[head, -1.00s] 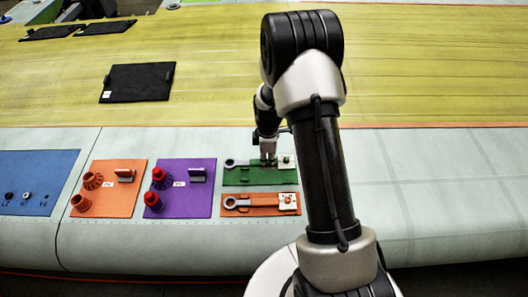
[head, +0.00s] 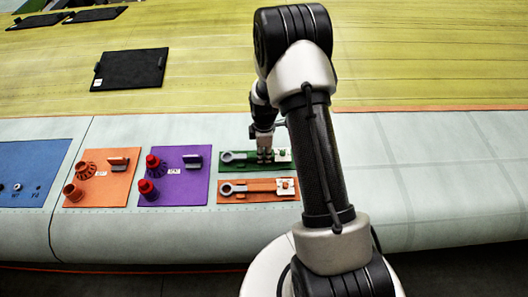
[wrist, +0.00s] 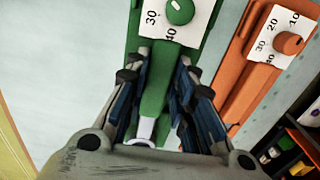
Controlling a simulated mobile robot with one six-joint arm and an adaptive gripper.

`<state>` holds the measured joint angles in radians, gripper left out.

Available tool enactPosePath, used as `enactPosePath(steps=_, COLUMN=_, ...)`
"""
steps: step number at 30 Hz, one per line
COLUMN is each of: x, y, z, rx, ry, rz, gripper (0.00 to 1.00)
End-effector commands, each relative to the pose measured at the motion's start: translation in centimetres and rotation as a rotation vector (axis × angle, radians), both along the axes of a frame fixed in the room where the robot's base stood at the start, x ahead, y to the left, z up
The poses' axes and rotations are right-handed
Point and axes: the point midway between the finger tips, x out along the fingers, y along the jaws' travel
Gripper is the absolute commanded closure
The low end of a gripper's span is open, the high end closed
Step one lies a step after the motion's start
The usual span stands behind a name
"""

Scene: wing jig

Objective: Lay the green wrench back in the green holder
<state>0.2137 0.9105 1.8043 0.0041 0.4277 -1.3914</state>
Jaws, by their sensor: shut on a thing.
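The green holder (head: 238,168) is a flat green board on the pale wing surface, with a white numbered label and a green knob at its right end. My gripper (head: 264,157) is over the holder's middle, pointing down. It is shut on the green wrench (head: 227,157), whose grey ring end points left in the head view. In the wrist view, the wrench's green handle (wrist: 155,85) runs between the two fingers, roughly in line with the holder (wrist: 208,42). I cannot tell whether the wrench touches the holder or hangs just above it.
An orange holder (head: 258,199) with its own ring wrench lies just in front. Purple (head: 178,192), orange (head: 103,192) and blue (head: 45,160) boards with parts stand to the left. The pale surface to the right is clear.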

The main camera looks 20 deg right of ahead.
Motion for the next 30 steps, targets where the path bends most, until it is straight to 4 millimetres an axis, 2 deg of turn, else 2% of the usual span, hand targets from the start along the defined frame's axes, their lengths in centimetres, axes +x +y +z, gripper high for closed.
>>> enactPosePath(steps=14, x=0.0, y=-0.1, z=0.0, rx=0.0, ry=-0.001, rz=0.0, gripper=1.0)
enactPosePath(steps=30, x=0.0, y=-0.1, z=-1.3, rx=0.0, ry=-0.001, rz=0.0, gripper=1.0)
